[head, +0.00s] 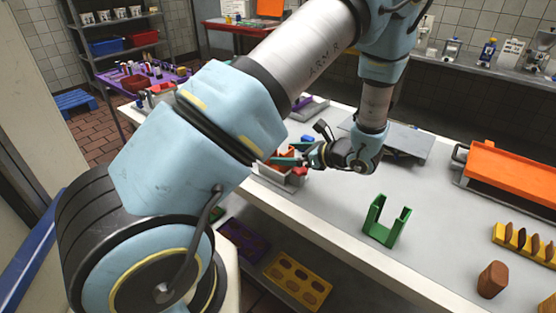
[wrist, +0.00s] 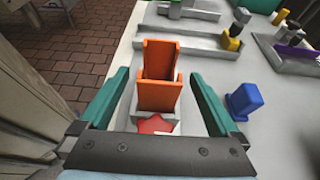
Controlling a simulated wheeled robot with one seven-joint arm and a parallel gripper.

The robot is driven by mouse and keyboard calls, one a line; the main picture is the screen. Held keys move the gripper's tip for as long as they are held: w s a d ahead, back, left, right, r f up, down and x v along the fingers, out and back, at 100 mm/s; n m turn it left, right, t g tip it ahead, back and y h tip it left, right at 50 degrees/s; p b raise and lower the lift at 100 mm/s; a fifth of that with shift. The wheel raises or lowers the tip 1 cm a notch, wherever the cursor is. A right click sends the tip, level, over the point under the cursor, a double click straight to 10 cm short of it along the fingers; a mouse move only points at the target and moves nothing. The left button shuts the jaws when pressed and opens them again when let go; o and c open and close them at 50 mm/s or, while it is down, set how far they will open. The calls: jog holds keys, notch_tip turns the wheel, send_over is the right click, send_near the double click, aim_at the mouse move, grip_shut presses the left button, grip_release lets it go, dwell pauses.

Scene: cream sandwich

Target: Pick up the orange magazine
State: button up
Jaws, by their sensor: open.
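The orange magazine (wrist: 158,97) is an upright, open-topped holder with tall side walls, standing in a grey tray or fixture on the table. My gripper (wrist: 159,75) is open, its two teal fingers spread to the left and right of the magazine with visible gaps on both sides in the wrist view. I cannot tell whether the fingertips are level with it. In the head view my gripper (head: 290,161) is over the table's left edge. The magazine is mostly hidden there by my arm.
A red piece (wrist: 155,125) lies just in front of the magazine, and a blue holder (wrist: 245,102) stands to its right. A green magazine (head: 385,222) stands on the table (head: 335,210). An orange tray (head: 505,170) is at the right. The table middle is largely clear.

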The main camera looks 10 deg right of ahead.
aim_at(276, 151)
jog(key=w+a+p, duration=0.2)
jog(key=shift+w+a+f, duration=0.25)
jog(key=shift+a, duration=0.05)
jog(key=shift+w+a+f, duration=0.2)
jog(key=shift+w+f, duration=0.05)
jog(key=shift+f, duration=0.05)
jog(key=c, duration=1.5)
grip_shut()
jog(key=shift+r, duration=0.15)
